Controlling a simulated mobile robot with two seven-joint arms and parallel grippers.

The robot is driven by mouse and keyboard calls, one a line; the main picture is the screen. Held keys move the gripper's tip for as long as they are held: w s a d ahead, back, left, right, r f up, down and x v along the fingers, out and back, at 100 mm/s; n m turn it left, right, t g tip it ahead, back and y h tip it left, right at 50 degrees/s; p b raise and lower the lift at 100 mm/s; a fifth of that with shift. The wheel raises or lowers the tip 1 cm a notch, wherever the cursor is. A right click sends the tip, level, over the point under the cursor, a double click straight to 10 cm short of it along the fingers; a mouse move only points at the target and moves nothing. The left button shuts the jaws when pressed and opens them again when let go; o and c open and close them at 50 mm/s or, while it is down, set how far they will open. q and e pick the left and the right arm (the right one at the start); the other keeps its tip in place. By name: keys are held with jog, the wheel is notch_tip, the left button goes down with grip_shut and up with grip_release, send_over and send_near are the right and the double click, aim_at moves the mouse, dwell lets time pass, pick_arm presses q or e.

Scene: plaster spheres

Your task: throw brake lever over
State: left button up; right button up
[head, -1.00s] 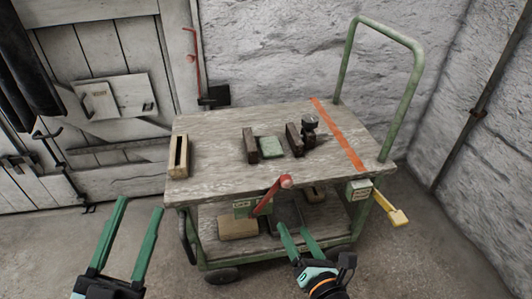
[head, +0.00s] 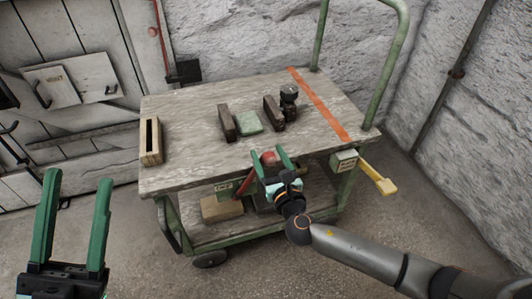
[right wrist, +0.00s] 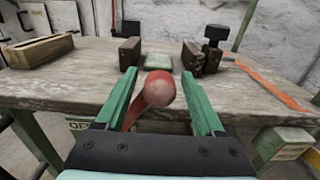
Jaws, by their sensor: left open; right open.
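The brake lever is red with a round red knob (head: 268,159) and sits at the front edge of the cart. In the right wrist view the knob (right wrist: 159,88) lies between the two green fingers, with a gap on each side. My right gripper (head: 270,155) is open around the knob. Its fingers and wrist hide part of the lever in the head view. A green label plate (head: 228,187) is beside the lever's lower part. My left gripper (head: 78,185) is open and empty, in front of the cart at the left.
The wooden cart top (head: 190,130) carries dark blocks (head: 227,124), a green block (head: 249,122) and a slotted wooden block (head: 151,141). A yellow-handled lever (head: 378,179) sticks out at the cart's right. A green push handle (head: 398,70) rises behind it.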

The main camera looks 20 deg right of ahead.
jog(key=shift+w, duration=0.95)
grip_shut()
dwell(0.8)
